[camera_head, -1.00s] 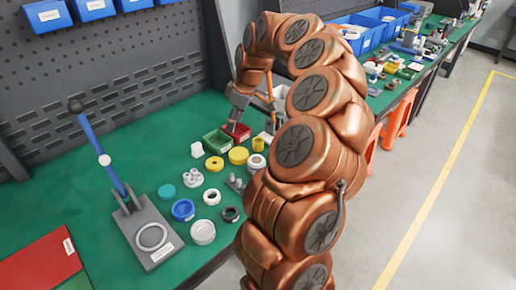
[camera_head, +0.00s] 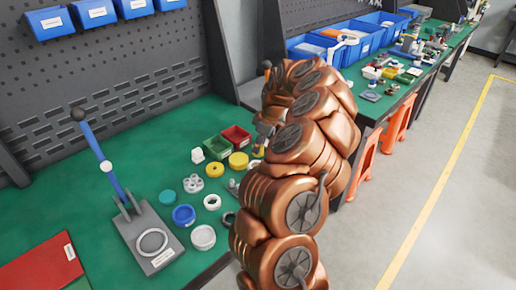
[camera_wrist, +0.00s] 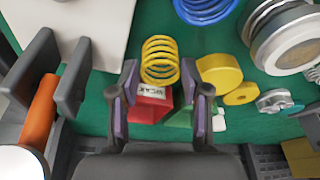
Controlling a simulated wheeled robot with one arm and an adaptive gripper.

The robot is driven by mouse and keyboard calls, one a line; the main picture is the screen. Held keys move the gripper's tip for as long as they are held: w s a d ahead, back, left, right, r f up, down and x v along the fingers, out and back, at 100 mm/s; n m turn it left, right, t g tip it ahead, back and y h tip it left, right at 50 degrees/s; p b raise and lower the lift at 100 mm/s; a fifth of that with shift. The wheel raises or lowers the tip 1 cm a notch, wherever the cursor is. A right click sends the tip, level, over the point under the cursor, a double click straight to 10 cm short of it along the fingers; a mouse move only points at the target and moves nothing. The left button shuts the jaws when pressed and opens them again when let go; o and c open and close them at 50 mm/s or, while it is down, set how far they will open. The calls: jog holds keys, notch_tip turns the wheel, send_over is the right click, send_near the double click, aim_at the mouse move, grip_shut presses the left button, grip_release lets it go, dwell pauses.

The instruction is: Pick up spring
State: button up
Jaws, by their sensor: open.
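The yellow coil spring (camera_wrist: 159,60) stands out in the wrist view, at the fingertips of my gripper (camera_wrist: 159,76). My gripper is open, with one dark, purple-padded finger on each side of the spring. The spring appears centred between the fingertips, and I see no clear contact. In the head view, the gripper is mostly hidden by my copper-coloured arm, at the right of the small parts on the green bench (camera_head: 95,190). A sliver of yellow (camera_head: 258,151) beside the arm there may be the spring.
A red bin (camera_head: 237,136) and a green bin (camera_head: 216,147) stand behind the parts. Yellow parts (camera_head: 238,161), white rings and a blue ring (camera_head: 184,215) lie close by. A lever press (camera_head: 149,238) stands at left.

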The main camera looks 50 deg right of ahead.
jog(key=shift+x, duration=0.95)
jog(key=c, duration=0.8)
jog(key=shift+r, duration=0.1)
